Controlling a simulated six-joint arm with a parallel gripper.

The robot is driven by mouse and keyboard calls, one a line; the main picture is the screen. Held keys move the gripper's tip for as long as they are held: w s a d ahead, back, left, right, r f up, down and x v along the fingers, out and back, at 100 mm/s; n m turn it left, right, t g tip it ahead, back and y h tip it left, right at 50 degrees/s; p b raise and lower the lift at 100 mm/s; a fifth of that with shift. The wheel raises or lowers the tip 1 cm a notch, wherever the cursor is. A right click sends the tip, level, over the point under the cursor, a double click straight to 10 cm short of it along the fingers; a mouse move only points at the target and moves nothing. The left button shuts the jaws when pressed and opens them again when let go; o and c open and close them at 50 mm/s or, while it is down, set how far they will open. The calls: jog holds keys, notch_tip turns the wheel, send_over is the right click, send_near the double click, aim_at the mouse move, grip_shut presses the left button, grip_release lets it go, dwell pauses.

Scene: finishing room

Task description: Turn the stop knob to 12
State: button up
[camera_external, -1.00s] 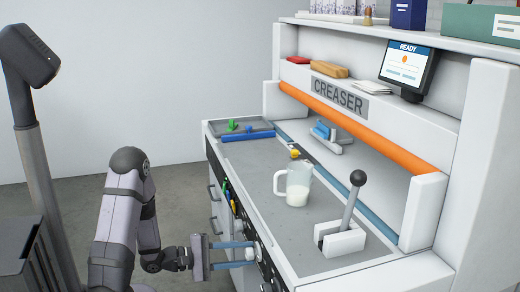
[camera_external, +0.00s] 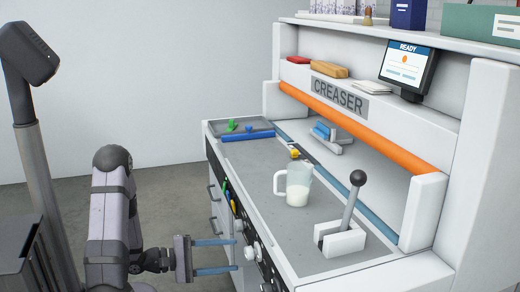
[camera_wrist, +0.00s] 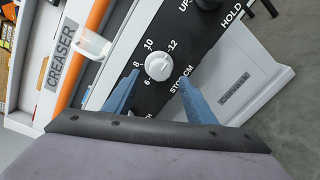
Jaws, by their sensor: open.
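The stop knob (camera_wrist: 158,66) is a round white dial on the black front panel, with 6, 8, 10 and 12 printed around it and "STOP CM" beside it. Its pointer mark is too small for me to read, so I cannot tell its setting. In the outside view the white knob (camera_external: 249,253) is on the front of the creaser bench. My gripper (camera_external: 236,255) is open and empty, its blue fingers pointing at the panel, a short gap back from the knob. In the wrist view the fingers (camera_wrist: 159,76) appear on either side of the knob.
A lever with a black ball (camera_external: 357,178) and a jug of white liquid (camera_external: 298,185) stand on the bench top (camera_external: 255,172).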

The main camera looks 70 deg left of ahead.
jog(key=shift+s+r, duration=0.1)
jog(key=shift+s, duration=1.2)
jog(key=d+f+m+g+h, duration=0.1)
jog(key=d+m+g+h, duration=0.8)
jog(key=d, duration=0.9)
jog(key=s+d+f+m+g+y, duration=0.3)
jog(key=s+d+f+m+g, duration=0.25)
jog(key=s+m+g, duration=0.35)
jog(key=w+a+r+m+t+y+p, duration=0.1)
jog(key=w+a+r+m+y, duration=0.1)
jog(key=w+m+y, duration=0.4)
notch_tip(320, 180, up, 17)
jog(key=s+n+p, duration=0.1)
jog(key=p, duration=1.5)
jog(key=shift+s+a+y+p, duration=0.2)
jog(key=shift+s+y+p, duration=0.1)
jog(key=shift+s+p, duration=0.1)
